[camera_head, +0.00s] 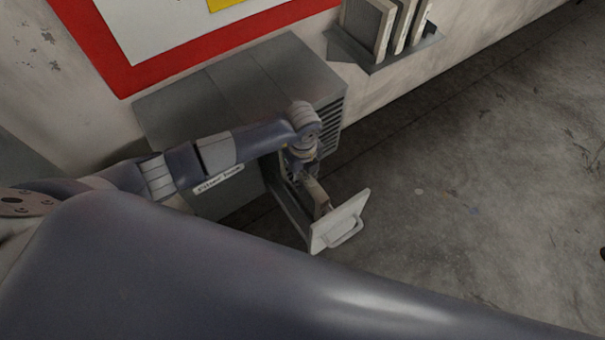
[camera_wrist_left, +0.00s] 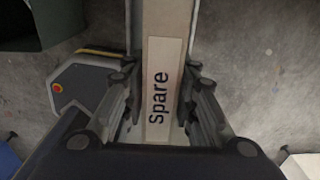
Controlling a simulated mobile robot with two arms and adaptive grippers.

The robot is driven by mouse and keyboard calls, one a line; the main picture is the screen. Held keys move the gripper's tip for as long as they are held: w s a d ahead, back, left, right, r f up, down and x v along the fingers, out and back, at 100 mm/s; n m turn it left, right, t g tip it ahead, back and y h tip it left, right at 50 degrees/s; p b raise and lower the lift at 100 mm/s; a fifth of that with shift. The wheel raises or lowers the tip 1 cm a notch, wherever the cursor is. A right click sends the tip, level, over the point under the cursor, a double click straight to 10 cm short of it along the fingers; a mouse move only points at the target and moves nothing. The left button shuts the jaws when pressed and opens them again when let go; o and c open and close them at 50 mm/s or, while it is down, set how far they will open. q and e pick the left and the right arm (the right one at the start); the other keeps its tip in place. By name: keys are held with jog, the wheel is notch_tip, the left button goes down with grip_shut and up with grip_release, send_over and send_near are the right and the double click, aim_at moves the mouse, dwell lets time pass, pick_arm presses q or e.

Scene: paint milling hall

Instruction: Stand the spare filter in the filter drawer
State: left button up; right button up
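The spare filter is a flat beige slab; its label "Spare" (camera_wrist_left: 159,88) faces the camera in the left wrist view. In that view my left gripper (camera_wrist_left: 160,105) has its fingers close against both sides of the filter. In the head view the left gripper (camera_head: 305,163) points down over the pulled-out filter drawer (camera_head: 286,203), and a beige part of the filter (camera_head: 319,196) shows below it, near the drawer's pale front with a handle (camera_head: 340,221). I cannot tell whether the filter touches the drawer floor. My right gripper is not in view.
The grey cabinet (camera_head: 240,85) stands against the wall, with side vents. A wall rack (camera_head: 385,58) holds several upright panels, back right of the drawer. The concrete floor (camera_head: 480,190) to the right is open. A red-bordered board (camera_head: 180,45) hangs above the cabinet.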

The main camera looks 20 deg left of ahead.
pick_arm(q)
jog(key=shift+o, duration=1.1)
jog(key=shift+r, duration=0.2)
notch_tip(320, 180, up, 12)
